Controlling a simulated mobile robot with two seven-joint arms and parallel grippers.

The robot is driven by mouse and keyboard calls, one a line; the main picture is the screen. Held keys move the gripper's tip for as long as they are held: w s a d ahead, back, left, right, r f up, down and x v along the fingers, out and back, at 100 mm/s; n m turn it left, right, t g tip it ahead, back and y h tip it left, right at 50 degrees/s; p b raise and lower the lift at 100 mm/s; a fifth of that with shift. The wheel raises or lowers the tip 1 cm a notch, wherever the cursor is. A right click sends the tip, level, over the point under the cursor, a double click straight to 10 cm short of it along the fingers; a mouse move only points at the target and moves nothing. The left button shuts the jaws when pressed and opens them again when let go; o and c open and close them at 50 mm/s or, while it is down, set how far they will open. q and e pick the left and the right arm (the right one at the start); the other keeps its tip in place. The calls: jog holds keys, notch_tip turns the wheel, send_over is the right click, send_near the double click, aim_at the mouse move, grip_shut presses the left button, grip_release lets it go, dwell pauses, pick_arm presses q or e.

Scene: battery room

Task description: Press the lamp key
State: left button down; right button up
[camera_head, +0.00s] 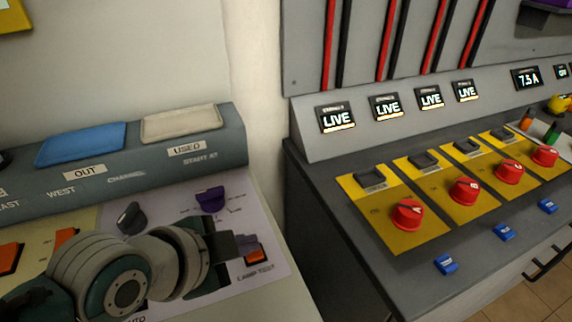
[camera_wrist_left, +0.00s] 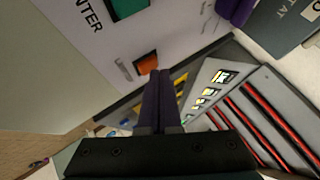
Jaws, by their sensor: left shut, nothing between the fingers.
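The lamp key is an orange square key (camera_head: 255,256) on the pale panel of the left console, above the words "LAMP TEST". It also shows in the left wrist view as an orange key (camera_wrist_left: 147,63), just beyond my fingertips. My left gripper (camera_head: 243,245) is shut and empty, its dark fingertips beside the key and partly over it in the head view. In the left wrist view the closed fingers (camera_wrist_left: 159,76) point at the key's lower edge. I cannot tell whether they touch it. My right gripper is not in view.
Purple (camera_head: 210,197) and dark (camera_head: 131,217) knobs stand near my wrist. Blue (camera_head: 82,146) and beige (camera_head: 180,122) pads lie on the raised ledge. Across a gap, the right console (camera_head: 335,230) has several red knobs (camera_head: 407,213) on yellow plates and "LIVE" displays (camera_head: 338,119).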

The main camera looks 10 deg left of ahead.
aim_at(247, 257)
pick_arm(q)
jog(key=shift+f, duration=0.4)
jog(key=shift+r, duration=0.1)
dwell(0.4)
jog(key=shift+r+p, duration=0.75)
jog(key=shift+r, duration=0.05)
jog(key=shift+r, duration=0.1)
notch_tip(247, 257, up, 5)
jog(key=p, duration=0.5)
dwell(0.5)
